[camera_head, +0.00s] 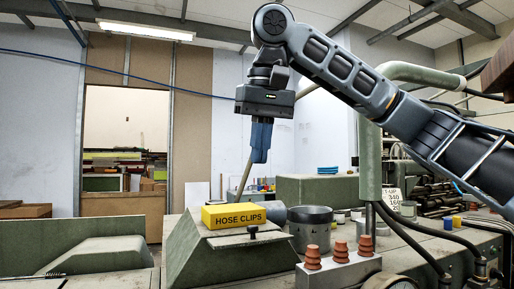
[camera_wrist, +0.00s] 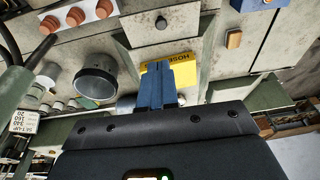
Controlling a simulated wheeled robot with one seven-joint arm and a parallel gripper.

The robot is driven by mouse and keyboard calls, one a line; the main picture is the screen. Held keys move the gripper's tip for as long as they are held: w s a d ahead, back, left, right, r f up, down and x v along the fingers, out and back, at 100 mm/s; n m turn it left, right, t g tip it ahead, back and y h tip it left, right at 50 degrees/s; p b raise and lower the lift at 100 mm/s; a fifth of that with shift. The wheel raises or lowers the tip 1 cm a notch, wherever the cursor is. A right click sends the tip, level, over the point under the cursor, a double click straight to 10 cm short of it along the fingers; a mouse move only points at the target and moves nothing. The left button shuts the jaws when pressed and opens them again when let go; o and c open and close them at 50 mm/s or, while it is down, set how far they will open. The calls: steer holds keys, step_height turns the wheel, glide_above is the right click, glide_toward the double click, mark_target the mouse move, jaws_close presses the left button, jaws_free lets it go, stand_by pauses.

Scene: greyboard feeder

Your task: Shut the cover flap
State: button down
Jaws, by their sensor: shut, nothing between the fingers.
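A worn green-grey sloped housing (camera_head: 205,262) stands at the lower middle of the head view. A small black knob (camera_head: 252,231) sits at its upper edge and also shows in the wrist view (camera_wrist: 161,22) on a grey panel. This panel looks like the cover flap; I cannot tell its angle. A yellow box marked HOSE CLIPS (camera_head: 238,216) lies on top of the housing, beside the knob. My gripper (camera_head: 259,160) has blue fingers, shut and empty, pointing down above the box. In the wrist view the fingers partly hide the box (camera_wrist: 205,73).
A grey metal cup (camera_head: 310,225) stands right of the box. Several orange-brown cones (camera_head: 339,251) stand on a pale block in front of it. A thin pale rod (camera_head: 245,176) slants below the fingers. Green pipes (camera_head: 369,155) rise at right.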

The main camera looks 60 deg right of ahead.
steer(key=x, duration=0.6)
steer(key=s+p+x, duration=0.1)
steer(key=x, duration=0.2)
steer(key=shift+a+f, duration=0.1)
steer(key=shift+a, duration=0.25)
steer(key=shift+a+f, duration=0.1)
steer(key=shift+f, duration=0.65)
steer(key=shift+f, duration=0.1)
